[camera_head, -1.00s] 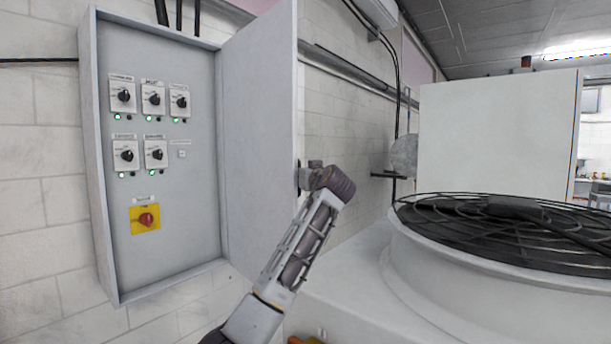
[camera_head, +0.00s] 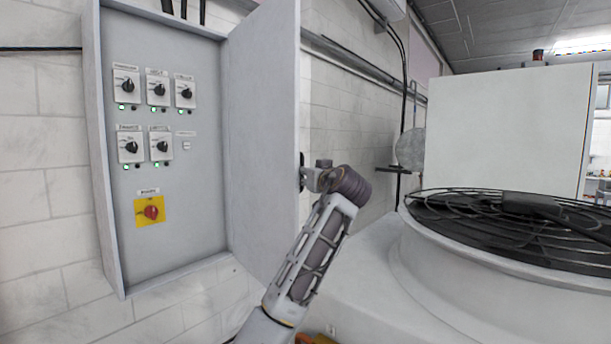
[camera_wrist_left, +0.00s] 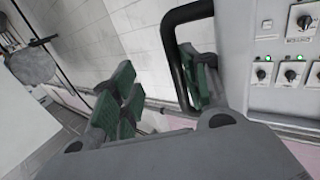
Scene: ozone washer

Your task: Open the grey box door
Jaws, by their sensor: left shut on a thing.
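The grey box (camera_head: 215,265) hangs on the wall at the left in the head view. Its door (camera_head: 262,130) stands wide open, swung out to the right, with the inside panel exposed. My left gripper (camera_head: 308,179) is at the door's free edge, on its outer side. In the left wrist view a black bar handle (camera_wrist_left: 170,45) stands out from the door. The green-padded fingers of my left gripper (camera_wrist_left: 160,95) are on either side of it, shut on the handle; the exact contact is partly hidden. My right gripper is in neither view.
Several switches and a red-and-yellow knob (camera_head: 150,211) sit on the panel inside the box. A large round fan with a black grille (camera_head: 480,215) stands to the right of my arm. A tiled wall (camera_head: 335,120) lies behind the door.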

